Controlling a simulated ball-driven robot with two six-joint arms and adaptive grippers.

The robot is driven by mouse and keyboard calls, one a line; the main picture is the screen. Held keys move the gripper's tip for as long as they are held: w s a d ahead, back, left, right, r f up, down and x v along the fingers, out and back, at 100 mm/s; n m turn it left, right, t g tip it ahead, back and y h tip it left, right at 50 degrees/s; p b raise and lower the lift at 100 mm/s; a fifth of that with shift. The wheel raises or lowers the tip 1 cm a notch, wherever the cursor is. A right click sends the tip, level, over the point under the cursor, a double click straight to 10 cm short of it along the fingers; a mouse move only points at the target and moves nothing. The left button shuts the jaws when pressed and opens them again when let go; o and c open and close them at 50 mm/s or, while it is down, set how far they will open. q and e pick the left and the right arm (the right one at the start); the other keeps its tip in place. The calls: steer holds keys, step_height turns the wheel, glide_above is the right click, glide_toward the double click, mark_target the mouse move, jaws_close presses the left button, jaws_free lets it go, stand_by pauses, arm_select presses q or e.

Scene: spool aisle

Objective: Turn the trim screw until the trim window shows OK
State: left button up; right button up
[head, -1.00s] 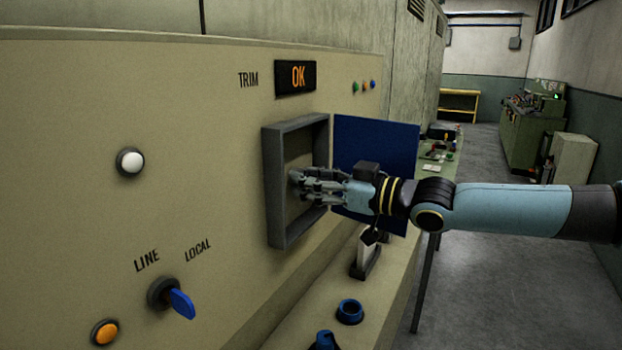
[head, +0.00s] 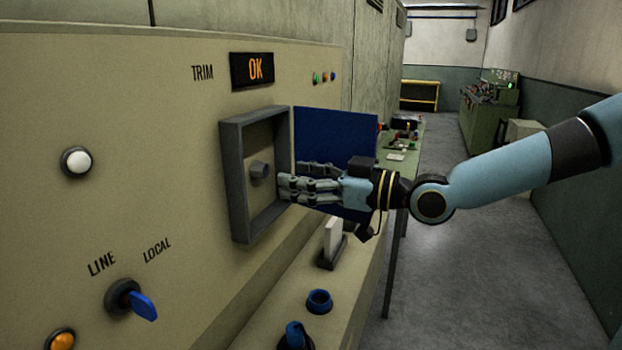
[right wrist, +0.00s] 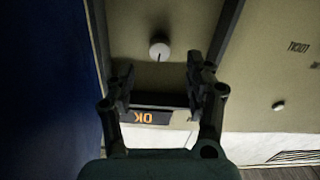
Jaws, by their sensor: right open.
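The trim window (head: 252,70) on the beige panel shows OK in orange; it also shows upside down in the right wrist view (right wrist: 152,117). The trim screw (head: 260,170) is a small grey knob inside a dark square frame (head: 237,185). In the right wrist view the screw (right wrist: 159,50) shows a dark mark on its face. My right gripper (head: 284,182) is open and empty, at the frame's right side, apart from the screw. In the right wrist view its two fingers (right wrist: 158,85) stand apart with the screw beyond them. My left gripper is not in view.
A dark blue door (head: 335,150) stands open beside the frame, behind my right gripper. A LINE/LOCAL switch (head: 130,299) with a blue handle sits lower left. A ledge below holds a blue ring (head: 319,302) and a white card in a holder (head: 332,240). Open floor lies to the right.

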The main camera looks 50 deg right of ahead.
steer(key=shift+v, duration=0.9)
steer(key=shift+s, duration=0.1)
